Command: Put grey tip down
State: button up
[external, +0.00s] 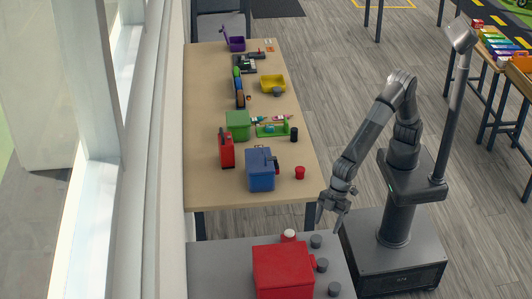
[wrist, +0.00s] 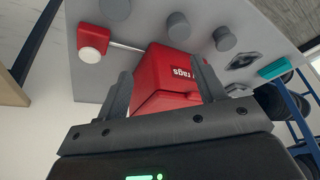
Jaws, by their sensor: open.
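Several short grey cylinders stand in a row on the grey table (external: 215,262), beside the red box (external: 283,272). One grey cylinder (external: 316,241) is nearest the far edge, another grey cylinder (external: 321,265) is in the middle, and they also show in the wrist view (wrist: 178,26). I cannot tell which of them, if any, is the grey tip. My gripper (external: 333,208) is open above the right side of the grey table's far edge. In the wrist view the red box (wrist: 168,68) shows beyond the fingers, with nothing visible held between them (wrist: 162,72).
A red piece with a white top (external: 289,236) stands behind the red box; a thin pale rod shows near it in the wrist view. The wooden table (external: 205,120) beyond holds a blue box (external: 260,170), a red can (external: 300,173) and a green box (external: 238,125).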

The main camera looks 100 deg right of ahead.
jog(key=s+d+r+m, duration=0.15)
jog(key=d+r, duration=0.35)
jog(key=d, duration=0.5)
jog(key=s+d+r+m+t, duration=0.15)
jog(key=d+r, duration=0.35)
jog(key=d, duration=0.5)
jog(key=s+d+r+m, duration=0.15)
jog(key=d+r, duration=0.35)
jog(key=d, duration=0.5)
jog(key=s+d+m+h, duration=0.3)
jog(key=s+d+m, duration=0.1)
jog(key=s+d, duration=1.3)
jog(key=shift+s+d+f+t, duration=0.35)
jog(key=shift+s+d, duration=0.05)
jog(key=shift+s, duration=0.75)
